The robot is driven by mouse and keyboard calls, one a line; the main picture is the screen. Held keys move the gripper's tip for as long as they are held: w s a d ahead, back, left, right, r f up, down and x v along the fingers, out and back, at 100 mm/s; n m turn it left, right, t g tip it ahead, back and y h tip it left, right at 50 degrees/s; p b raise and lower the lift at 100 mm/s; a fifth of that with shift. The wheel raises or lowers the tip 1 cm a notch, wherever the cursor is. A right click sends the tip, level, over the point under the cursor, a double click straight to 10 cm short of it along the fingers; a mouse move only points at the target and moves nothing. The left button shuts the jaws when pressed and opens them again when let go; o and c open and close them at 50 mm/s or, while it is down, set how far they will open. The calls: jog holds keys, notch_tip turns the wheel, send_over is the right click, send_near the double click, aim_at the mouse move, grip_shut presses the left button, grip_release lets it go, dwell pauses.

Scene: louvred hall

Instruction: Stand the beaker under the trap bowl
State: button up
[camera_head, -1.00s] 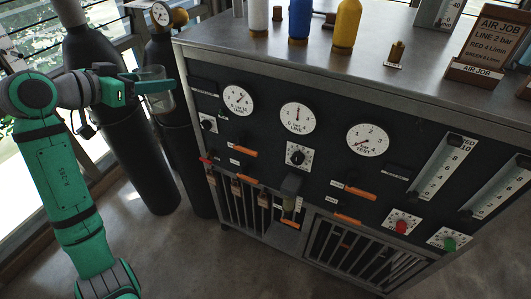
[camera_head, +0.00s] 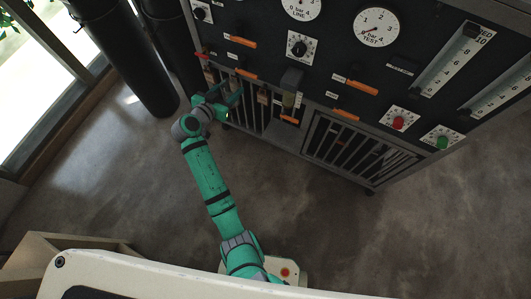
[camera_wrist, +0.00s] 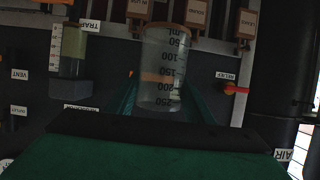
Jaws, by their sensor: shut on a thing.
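The beaker (camera_wrist: 163,72) is a clear vessel with a dark scale marked 50 to 250. It sits between the green fingers of my gripper (camera_wrist: 163,98) in the wrist view, and they are shut on it. In the head view my gripper (camera_head: 228,100) is low at the left part of the panel; the beaker is hard to make out there. The trap bowl (camera_head: 289,99) is a small clear bowl under a dark block, to the right of my gripper. In the wrist view, which looks upside down, the trap bowl (camera_wrist: 73,48) is left of the beaker, apart from it, by a TRAP label.
The dark panel carries orange levers (camera_head: 243,41), gauges (camera_head: 376,27) and knobs. Barred openings (camera_head: 360,150) lie below. Small brown tags (camera_wrist: 196,14) hang near the beaker in the wrist view. Black cylinders (camera_head: 142,60) stand at left.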

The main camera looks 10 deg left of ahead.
jog(key=s+d+f, duration=0.5)
jog(key=f, duration=0.3)
jog(key=s+d+f, duration=0.5)
jog(key=f, duration=0.3)
jog(key=s+d+f, duration=0.5)
jog(key=f, duration=0.3)
jog(key=shift+w+d+f, duration=0.3)
jog(key=shift+w+d, duration=0.8)
jog(key=shift+w, duration=2.1)
jog(key=shift+w+d+f, duration=0.25)
jog(key=shift+w+d, duration=0.9)
jog(key=shift+w, duration=2.1)
jog(key=shift+w+d+f, duration=0.3)
jog(key=shift+w+d, duration=0.8)
jog(key=shift+w, duration=2.1)
jog(key=shift+f, duration=0.7)
jog(key=shift+f, duration=0.2)
jog(key=o, duration=1.1)
jog(key=shift+a, duration=0.1)
jog(key=shift+s, duration=0.1)
